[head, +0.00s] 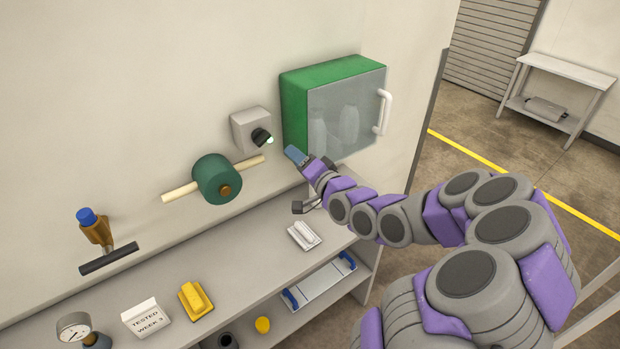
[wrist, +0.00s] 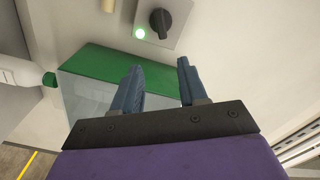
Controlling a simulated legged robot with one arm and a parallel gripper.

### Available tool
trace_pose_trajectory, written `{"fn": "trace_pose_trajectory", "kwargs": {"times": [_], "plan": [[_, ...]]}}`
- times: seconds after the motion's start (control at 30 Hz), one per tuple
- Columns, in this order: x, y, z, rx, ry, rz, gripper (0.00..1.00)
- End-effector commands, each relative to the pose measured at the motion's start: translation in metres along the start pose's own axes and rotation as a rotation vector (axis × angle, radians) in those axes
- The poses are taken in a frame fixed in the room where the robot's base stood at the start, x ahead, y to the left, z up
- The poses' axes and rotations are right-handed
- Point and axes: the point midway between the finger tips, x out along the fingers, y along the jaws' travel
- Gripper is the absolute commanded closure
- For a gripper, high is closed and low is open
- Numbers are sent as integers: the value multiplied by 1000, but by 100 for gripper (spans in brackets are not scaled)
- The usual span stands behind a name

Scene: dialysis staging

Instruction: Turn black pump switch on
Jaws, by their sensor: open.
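The black pump switch (head: 261,136) is a rotary knob on a light grey wall box (head: 247,128). The knob lies beyond the fingertips.
A green cabinet (head: 294,104) with a clear front and white handle hangs close right of the switch. A green reel on a wooden rod (head: 216,180) is below left. A shelf (head: 235,250) below holds a white block (head: 303,235), a yellow block (head: 195,300) and a sign (head: 146,317).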

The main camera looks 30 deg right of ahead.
Motion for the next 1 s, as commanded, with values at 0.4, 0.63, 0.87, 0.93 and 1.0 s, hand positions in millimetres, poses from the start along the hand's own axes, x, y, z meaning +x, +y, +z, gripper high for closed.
{"fn": "trace_pose_trajectory", "kwargs": {"times": [0.4,0.63,0.87,0.93,1.0], "plan": [[-24,3,2,-2,3,-3,57],[-42,3,1,2,2,-2,57],[-48,1,0,1,1,-1,57],[-49,1,0,1,0,-1,57],[-49,1,0,1,0,0,57]]}}
